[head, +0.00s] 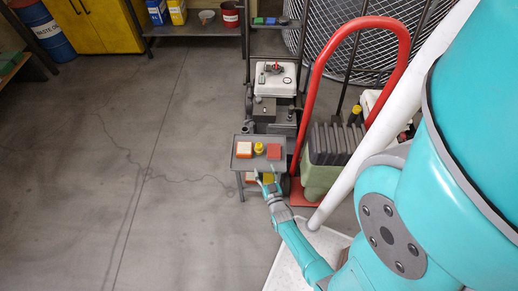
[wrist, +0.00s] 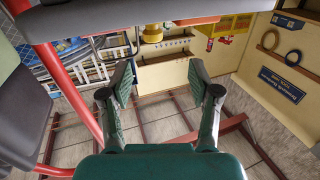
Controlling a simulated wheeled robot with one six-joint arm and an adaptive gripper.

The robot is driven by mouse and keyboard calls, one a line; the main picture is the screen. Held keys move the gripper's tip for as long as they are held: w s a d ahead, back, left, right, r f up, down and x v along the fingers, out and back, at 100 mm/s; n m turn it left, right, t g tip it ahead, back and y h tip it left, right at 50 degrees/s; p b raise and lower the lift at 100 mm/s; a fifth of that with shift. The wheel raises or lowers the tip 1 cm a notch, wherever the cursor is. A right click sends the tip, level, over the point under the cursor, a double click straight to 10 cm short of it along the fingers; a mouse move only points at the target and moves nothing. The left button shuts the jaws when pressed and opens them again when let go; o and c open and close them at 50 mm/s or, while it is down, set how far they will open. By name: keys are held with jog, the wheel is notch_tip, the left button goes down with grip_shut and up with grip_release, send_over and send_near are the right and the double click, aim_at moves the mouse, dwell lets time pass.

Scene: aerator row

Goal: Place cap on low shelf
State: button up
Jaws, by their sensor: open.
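A small yellow piece (head: 259,148), possibly the cap, stands on the top of a small grey stand (head: 240,164) in the head view. It sits between an orange-and-white block (head: 244,150) and a red block (head: 274,152). A lower level of the stand holds yellow and orange items (head: 252,178), partly hidden by my gripper. My gripper (head: 265,178) is open and empty at the front edge of the stand, below its top in the picture. In the wrist view the open fingers (wrist: 160,80) have nothing between them. I cannot tell which piece is the cap.
A red hand truck (head: 319,68) with a grey-green container (head: 322,172) stands close to the right of the stand. A cart with a white box (head: 275,82) is behind it. The concrete floor (head: 130,170) on the left is clear.

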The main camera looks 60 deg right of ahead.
aim_at(260, 149)
jog(key=shift+w+d+f, duration=0.1)
jog(key=shift+d, duration=0.45)
jog(key=x, duration=1)
jog(key=shift+d, duration=0.5)
grip_shut()
